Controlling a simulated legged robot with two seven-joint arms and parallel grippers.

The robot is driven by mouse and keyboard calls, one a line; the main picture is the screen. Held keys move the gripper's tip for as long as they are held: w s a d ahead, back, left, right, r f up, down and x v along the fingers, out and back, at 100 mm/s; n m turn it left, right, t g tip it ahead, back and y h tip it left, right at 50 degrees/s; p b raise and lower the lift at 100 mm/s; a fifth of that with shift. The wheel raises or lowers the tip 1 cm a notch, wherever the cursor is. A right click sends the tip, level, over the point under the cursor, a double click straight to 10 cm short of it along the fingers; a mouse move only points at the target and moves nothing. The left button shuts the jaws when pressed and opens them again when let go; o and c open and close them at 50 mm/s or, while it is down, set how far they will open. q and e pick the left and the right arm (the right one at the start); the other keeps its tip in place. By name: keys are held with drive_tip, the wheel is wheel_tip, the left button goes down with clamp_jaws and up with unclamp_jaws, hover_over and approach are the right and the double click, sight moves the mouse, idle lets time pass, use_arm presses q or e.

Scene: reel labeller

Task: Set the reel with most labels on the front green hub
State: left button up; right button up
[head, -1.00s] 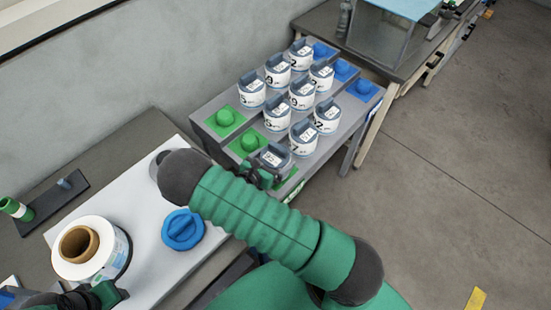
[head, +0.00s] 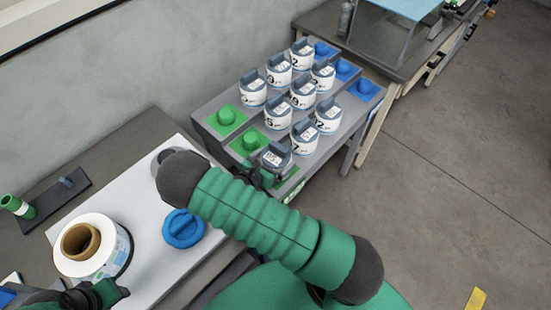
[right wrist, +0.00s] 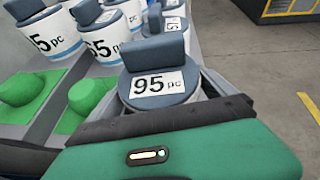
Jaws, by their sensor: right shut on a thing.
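A white reel with a grey-blue cap (head: 275,156) is at the front green end of the rack, its label reading "95 pc" in the right wrist view (right wrist: 160,82). My right gripper (head: 260,172) is shut on this reel. Part of a green pad (head: 291,182) shows beside it; the reel and gripper hide the front green hub, so I cannot tell whether the reel is seated. The middle green hub (head: 250,141) and back green hub (head: 226,115) are bare. My left gripper (head: 98,296) is at the lower left, partly cut off; its jaws are unclear.
Several similar labelled reels (head: 303,94) stand in rows on the grey rack. Blue hubs (head: 364,87) at its far end are bare. A large label roll (head: 90,246) and a blue knob-like part (head: 183,228) are on the white worktop (head: 150,262) at left.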

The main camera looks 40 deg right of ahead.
drive_tip(key=shift+d+f, duration=0.1)
drive_tip(key=shift+f, duration=0.3)
drive_tip(key=o, duration=1.4)
drive_tip(key=shift+c, duration=0.2)
drive_tip(key=shift+r, duration=0.1)
